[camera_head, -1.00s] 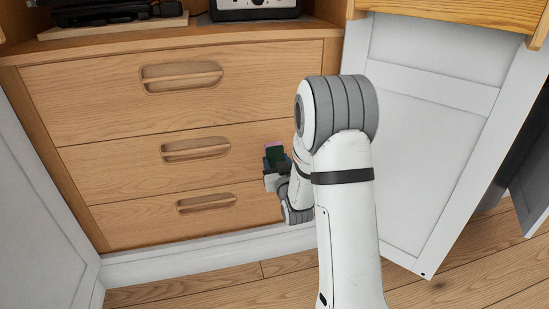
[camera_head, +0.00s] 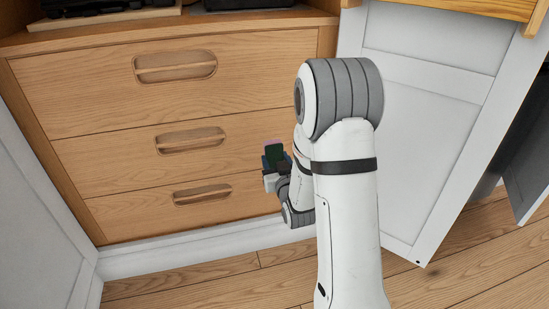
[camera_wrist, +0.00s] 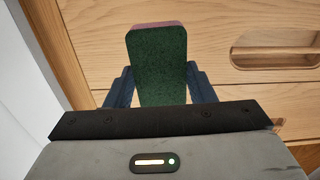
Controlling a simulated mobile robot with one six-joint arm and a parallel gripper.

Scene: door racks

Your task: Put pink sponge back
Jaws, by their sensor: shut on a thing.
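The pink sponge (camera_wrist: 150,24) is held between the two fingers of my gripper (camera_wrist: 158,88). In the wrist view its dark green face is toward the camera and only a thin pink edge shows at its top. In the head view the sponge (camera_head: 275,150) is small, with green and a little pink visible. My gripper (camera_head: 274,166) is shut on it, in front of the wooden drawers, near the right end of the drawer fronts. The lower end of the sponge is partly hidden by the gripper body.
Several wooden drawers with recessed handles appear closed, including the top drawer (camera_head: 110,92) and bottom drawer (camera_head: 140,212). A white door (camera_head: 425,130) stands open at the right. A white panel (camera_head: 40,200) is at the left. The wooden floor (camera_head: 200,287) in front looks clear.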

